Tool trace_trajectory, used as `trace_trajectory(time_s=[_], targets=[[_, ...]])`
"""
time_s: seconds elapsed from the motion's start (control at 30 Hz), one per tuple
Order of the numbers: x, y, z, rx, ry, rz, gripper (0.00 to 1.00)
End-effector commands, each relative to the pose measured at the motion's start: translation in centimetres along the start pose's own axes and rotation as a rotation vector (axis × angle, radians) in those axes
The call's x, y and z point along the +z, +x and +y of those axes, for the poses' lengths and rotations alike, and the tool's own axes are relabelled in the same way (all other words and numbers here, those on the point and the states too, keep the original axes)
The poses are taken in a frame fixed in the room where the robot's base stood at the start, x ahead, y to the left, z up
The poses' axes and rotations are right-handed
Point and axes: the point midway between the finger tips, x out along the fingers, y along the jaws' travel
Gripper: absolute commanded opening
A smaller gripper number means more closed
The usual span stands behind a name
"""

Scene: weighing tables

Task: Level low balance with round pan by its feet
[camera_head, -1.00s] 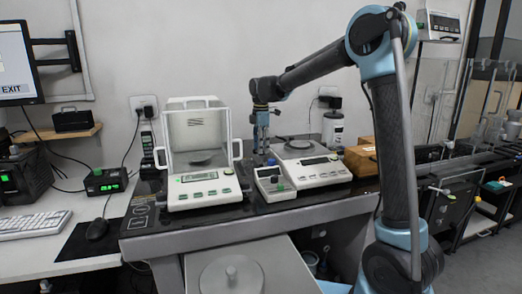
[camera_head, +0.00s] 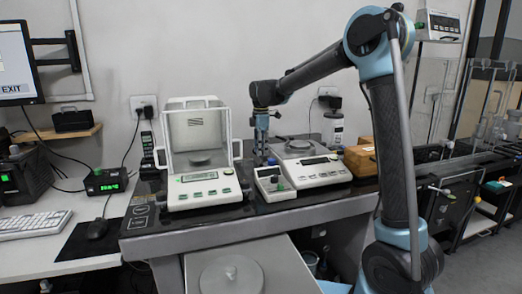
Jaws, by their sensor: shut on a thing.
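The low balance with the round pan (camera_head: 318,170) stands on the dark weighing table, right of the middle. Its round pan (camera_head: 299,146) sits on top at the back, and its display and keys face front. My gripper (camera_head: 260,159) points straight down at the balance's rear left corner. It is shut at the height of the balance's base, apparently on a levelling foot there. The foot and the fingertips are too small and hidden to make out clearly. The other feet and any level bubble cannot be made out.
A taller balance with a glass draft shield (camera_head: 201,160) stands to the left.

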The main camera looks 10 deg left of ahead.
Motion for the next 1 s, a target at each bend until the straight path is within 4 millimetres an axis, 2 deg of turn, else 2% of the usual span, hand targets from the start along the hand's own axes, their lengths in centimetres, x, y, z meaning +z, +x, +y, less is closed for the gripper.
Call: trace_trajectory(time_s=[0.4,0.77,0.8,0.87,0.9,1.0], targets=[[0.01,0.01,0.02,-0.002,0.294,0.000,0.04],[0.01,0.01,0.00,-0.002,0.317,-0.001,0.04],[0.01,0.01,0.00,-0.002,0.317,-0.001,0.30],[0.00,0.01,0.01,-0.002,0.317,-0.001,0.43],[0.00,0.01,0.02,-0.002,0.317,0.000,0.48],[0.01,0.01,0.04,-0.001,0.317,-0.001,0.48]])
